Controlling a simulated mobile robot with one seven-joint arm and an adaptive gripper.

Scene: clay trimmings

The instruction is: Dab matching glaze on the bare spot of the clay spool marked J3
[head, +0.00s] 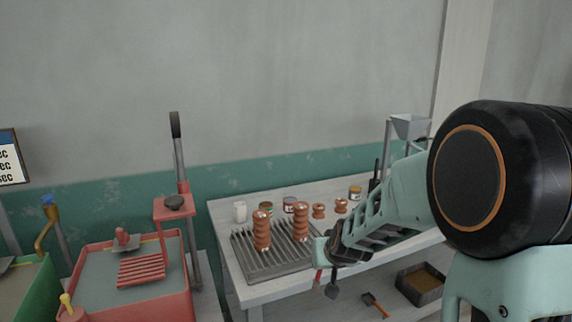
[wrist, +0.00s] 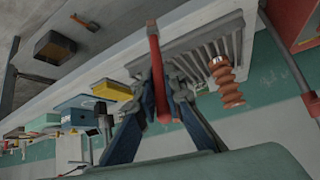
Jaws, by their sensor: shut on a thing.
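My gripper (head: 328,250) is at the front edge of the white table, right of the ribbed grey rack (head: 262,272). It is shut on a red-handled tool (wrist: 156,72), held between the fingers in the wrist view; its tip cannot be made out. Two tall ridged clay spools (head: 261,232) (head: 300,222) stand on the rack, apart from my gripper. One spool (wrist: 227,82) also shows in the wrist view. Two small clay spools (head: 318,211) (head: 341,206) stand behind. No J3 mark or bare spot is readable. Small glaze jars (head: 289,205) (head: 355,193) stand along the back.
A red press with a lever (head: 176,205) is to the left. A lower shelf holds an orange-handled scoop (head: 375,305) and a dark tray (head: 420,284). A grey hopper (head: 410,127) rises at the right.

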